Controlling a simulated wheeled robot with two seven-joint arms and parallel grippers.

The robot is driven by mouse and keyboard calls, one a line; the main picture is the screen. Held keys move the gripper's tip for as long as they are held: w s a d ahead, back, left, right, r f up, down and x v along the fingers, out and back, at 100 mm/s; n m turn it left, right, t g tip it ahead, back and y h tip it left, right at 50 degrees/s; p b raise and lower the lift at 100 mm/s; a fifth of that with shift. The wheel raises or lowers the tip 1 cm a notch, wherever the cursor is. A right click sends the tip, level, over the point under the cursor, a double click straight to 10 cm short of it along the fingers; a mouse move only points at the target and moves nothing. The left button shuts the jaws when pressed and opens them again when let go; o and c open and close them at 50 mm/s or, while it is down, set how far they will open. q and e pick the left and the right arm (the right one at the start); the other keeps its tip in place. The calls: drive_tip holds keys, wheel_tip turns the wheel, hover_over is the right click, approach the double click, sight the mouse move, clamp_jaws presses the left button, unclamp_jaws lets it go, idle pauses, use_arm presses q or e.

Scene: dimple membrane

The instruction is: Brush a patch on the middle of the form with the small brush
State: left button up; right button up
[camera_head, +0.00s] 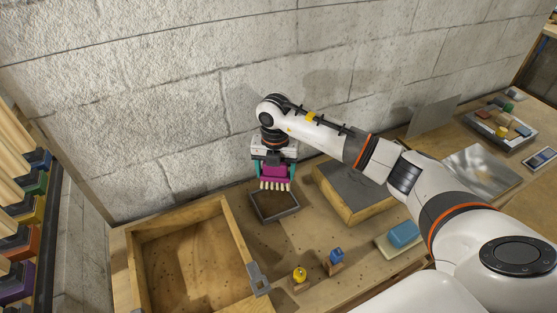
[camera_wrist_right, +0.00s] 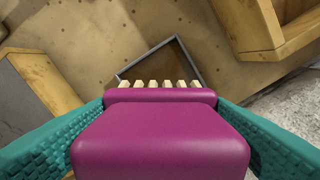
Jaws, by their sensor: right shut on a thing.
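My right gripper (camera_head: 275,168) has its teal fingers shut on a magenta brush (camera_wrist_right: 160,135) with a row of cream bristle tufts. The bristles point down over a small dark-rimmed tray (camera_head: 287,213) with a brown inside. In the right wrist view the tufts overlap the tray (camera_wrist_right: 190,52); I cannot tell whether they touch it. A wooden block with a grey top (camera_head: 345,183), perhaps the form, stands to the right of the tray, partly behind my right arm. My left gripper is not in view.
An open wooden box (camera_head: 140,273) stands at the front left. Yellow (camera_head: 299,275) and blue (camera_head: 336,256) small items and a blue block on a pale pad (camera_head: 404,235) lie in front. A stone wall (camera_head: 150,90) closes the back. A grey tray (camera_head: 498,127) sits far right.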

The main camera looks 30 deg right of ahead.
sight(274, 185)
drive_tip(key=shift+w+a+f, duration=0.15)
drive_tip(key=shift+w+a, duration=0.05)
drive_tip(key=shift+a, duration=0.15)
drive_tip(key=shift+f, duration=0.15)
drive_tip(key=shift+s+d+f+b, duration=0.1)
drive_tip(key=shift+d+f+b, duration=0.15)
drive_tip(key=shift+f+b, duration=0.25)
drive_tip(key=shift+f, duration=0.4)
wheel_tip(274, 185, down, 3)
drive_tip(key=b, duration=0.2)
drive_tip(key=shift+a+r+b, duration=0.15)
drive_tip(key=shift+b, duration=0.15)
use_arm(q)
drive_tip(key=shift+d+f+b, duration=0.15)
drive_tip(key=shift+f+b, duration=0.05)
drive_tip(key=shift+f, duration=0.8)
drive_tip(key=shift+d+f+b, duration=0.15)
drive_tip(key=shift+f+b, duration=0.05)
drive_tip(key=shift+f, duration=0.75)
use_arm(e)
drive_tip(key=shift+f, duration=0.65)
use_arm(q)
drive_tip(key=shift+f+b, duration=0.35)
use_arm(e)
drive_tip(key=shift+f, duration=0.55)
